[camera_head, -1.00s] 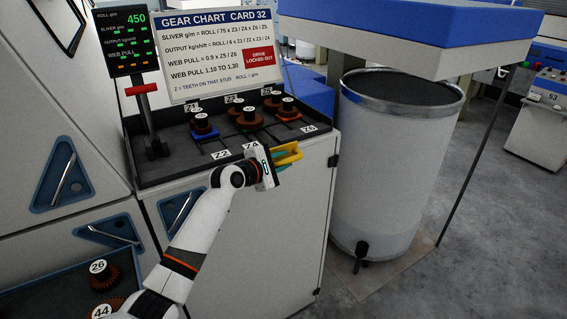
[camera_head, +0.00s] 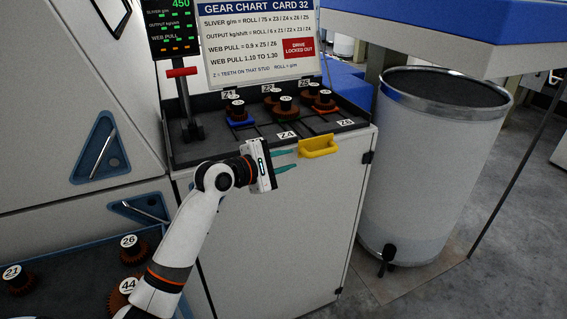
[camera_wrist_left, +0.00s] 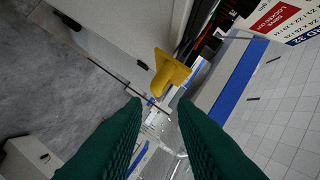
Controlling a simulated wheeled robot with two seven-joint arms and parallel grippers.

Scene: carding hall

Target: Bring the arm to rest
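My left arm reaches in from the lower left in the head view. Its white gripper with teal fingers (camera_head: 285,160) is in front of the gear cabinet, left of a yellow handle (camera_head: 319,147) on the cabinet's front. The two fingers stand apart with nothing between them. In the left wrist view, the gap between the fingers (camera_wrist_left: 160,115) is empty and the yellow handle (camera_wrist_left: 169,72) lies beyond the tips. My right gripper is not in view.
The gear cabinet tray (camera_head: 190,153) holds several gears on studs below a chart card (camera_head: 258,45). A grey can (camera_head: 425,165) stands to the right. A drawer with loose gears (camera_head: 70,255) is at lower left. Floor at lower right is clear.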

